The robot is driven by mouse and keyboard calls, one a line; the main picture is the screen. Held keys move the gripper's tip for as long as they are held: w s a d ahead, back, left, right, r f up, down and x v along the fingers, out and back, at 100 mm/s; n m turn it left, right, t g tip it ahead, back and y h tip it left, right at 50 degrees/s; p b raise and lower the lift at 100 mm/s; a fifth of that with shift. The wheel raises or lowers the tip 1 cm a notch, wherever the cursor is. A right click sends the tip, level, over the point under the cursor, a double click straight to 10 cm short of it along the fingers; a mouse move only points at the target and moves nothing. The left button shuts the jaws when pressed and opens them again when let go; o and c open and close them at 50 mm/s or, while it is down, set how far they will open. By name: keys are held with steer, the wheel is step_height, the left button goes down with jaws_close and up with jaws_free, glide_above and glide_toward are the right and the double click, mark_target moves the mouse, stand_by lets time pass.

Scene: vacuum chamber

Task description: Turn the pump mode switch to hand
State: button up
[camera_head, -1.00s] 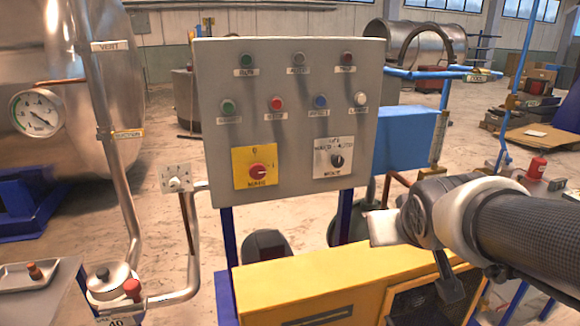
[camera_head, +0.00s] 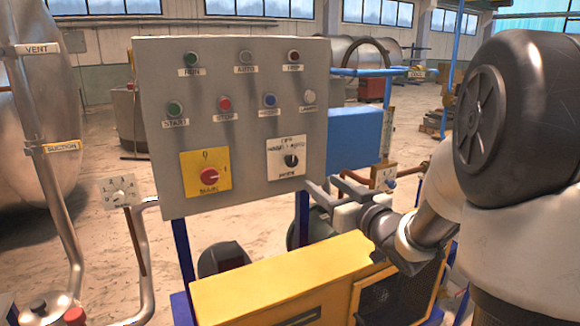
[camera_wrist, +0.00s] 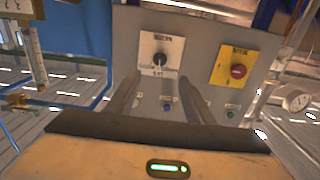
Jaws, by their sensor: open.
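The mode switch is a black knob (camera_head: 291,161) on a white plate at the lower right of the grey control panel (camera_head: 240,110). The plate has OFF above and other position labels too small to read surely; MODE is below. The knob also shows in the wrist view (camera_wrist: 160,58), where the panel appears upside down. My gripper (camera_head: 322,186) is open and empty, to the lower right of the switch and apart from it. In the wrist view its two fingers (camera_wrist: 166,97) point toward the panel, one to each side of the knob's line.
A red MAIN knob (camera_head: 209,175) on a yellow plate sits left of the switch. Several buttons and lamps fill the panel above. A yellow pump housing (camera_head: 275,285) lies below, and a blue box (camera_head: 354,137) stands behind to the right.

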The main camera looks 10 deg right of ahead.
mark_target(293, 163)
steer(key=p+x, duration=0.1)
steer(key=x, duration=1.4)
steer(key=shift+w+a, duration=0.15)
steer(key=shift+w, duration=0.2)
steer(key=c, duration=1)
steer(key=shift+f, duration=0.1)
steer(key=shift+c, duration=0.2)
